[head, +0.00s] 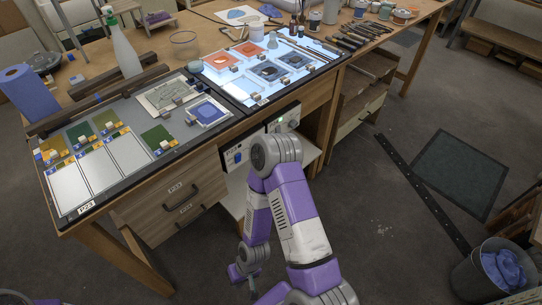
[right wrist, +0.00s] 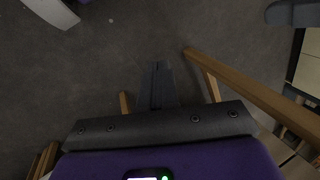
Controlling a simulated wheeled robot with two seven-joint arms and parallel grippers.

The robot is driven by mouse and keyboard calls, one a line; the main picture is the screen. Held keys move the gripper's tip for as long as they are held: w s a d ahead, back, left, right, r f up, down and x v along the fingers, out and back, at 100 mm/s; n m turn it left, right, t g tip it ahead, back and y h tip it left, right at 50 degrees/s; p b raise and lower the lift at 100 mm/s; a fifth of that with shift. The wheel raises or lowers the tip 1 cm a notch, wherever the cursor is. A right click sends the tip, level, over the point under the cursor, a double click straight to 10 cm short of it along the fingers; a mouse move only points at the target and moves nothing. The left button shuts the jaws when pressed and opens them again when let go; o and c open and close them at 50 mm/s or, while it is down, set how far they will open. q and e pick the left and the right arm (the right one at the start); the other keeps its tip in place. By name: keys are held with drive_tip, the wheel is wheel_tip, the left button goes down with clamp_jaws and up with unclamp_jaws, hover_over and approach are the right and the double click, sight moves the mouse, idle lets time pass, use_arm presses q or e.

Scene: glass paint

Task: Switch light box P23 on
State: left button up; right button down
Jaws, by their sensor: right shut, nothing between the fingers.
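Light box P23 (head: 130,112) is the dark-framed panel on the left part of the bench, with a P23 label (head: 86,208) at its front corner. Its surface looks dull grey, without a glow. A switch box (head: 235,156) with a small blue mark hangs under the bench edge; I cannot read its setting. My right gripper (head: 252,283) is low in front of the bench, below and apart from the switch box. In the right wrist view its fingers (right wrist: 157,88) are shut and empty, with floor beyond. My left gripper is not in view.
A second light box (head: 262,92) to the right glows bright. A box with a green lamp (head: 287,119) sits below it, close behind my right arm. Drawers (head: 180,196) and a shelf are under the bench. A bin (head: 490,270) stands on the floor at right.

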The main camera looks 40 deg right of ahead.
idle(0.3)
drive_tip(key=w+d+r+m+t+h+p, duration=0.15)
drive_tip(key=w+d+r+m, duration=0.25)
drive_tip(key=w+d, duration=0.5)
drive_tip(key=w+d+r+m+t+h+p, duration=0.1)
drive_tip(key=w+d+r+m, duration=0.4)
drive_tip(key=r, duration=0.5)
drive_tip(key=w+d+r+m+t+h+p, duration=0.1)
drive_tip(key=w+d+r+m+t+p, duration=0.1)
drive_tip(key=w+d+r+m, duration=0.3)
drive_tip(key=w+d+r, duration=0.3)
drive_tip(key=d+r, duration=0.2)
drive_tip(key=d, duration=0.2)
drive_tip(key=shift+w+r+m, duration=0.2)
drive_tip(key=shift+w+m, duration=0.1)
drive_tip(key=shift+w, duration=0.1)
drive_tip(key=shift+f, duration=0.1)
